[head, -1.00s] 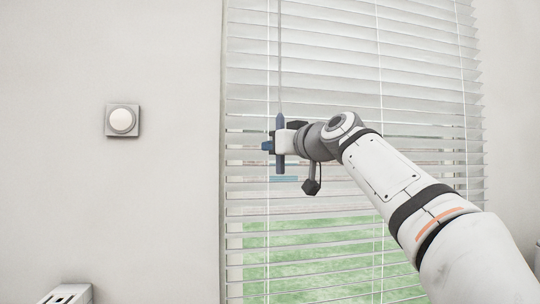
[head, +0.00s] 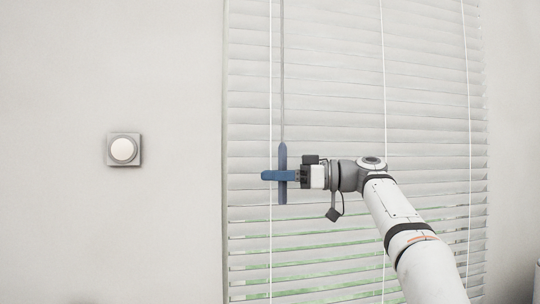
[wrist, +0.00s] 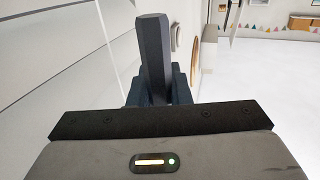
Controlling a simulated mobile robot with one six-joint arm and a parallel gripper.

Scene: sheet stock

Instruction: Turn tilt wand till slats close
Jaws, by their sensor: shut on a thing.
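The tilt wand (head: 282,70) is a thin grey rod hanging in front of the blind, with a blue handle (head: 283,152) at its lower end. My gripper (head: 276,176) is shut on this handle, its blue fingers crossing it from the right. In the wrist view the dark faceted handle (wrist: 153,55) stands up between the fingers. The blind's slats (head: 330,110) look nearly shut in the upper and middle part. Thin gaps with green behind them show between the lower slats (head: 330,268).
A round white knob on a grey square plate (head: 123,149) is on the bare wall to the left. The blind's light cords run down in front of the slats. In the wrist view, open floor (wrist: 260,85) and a wooden cabinet (wrist: 303,22) show in the distance.

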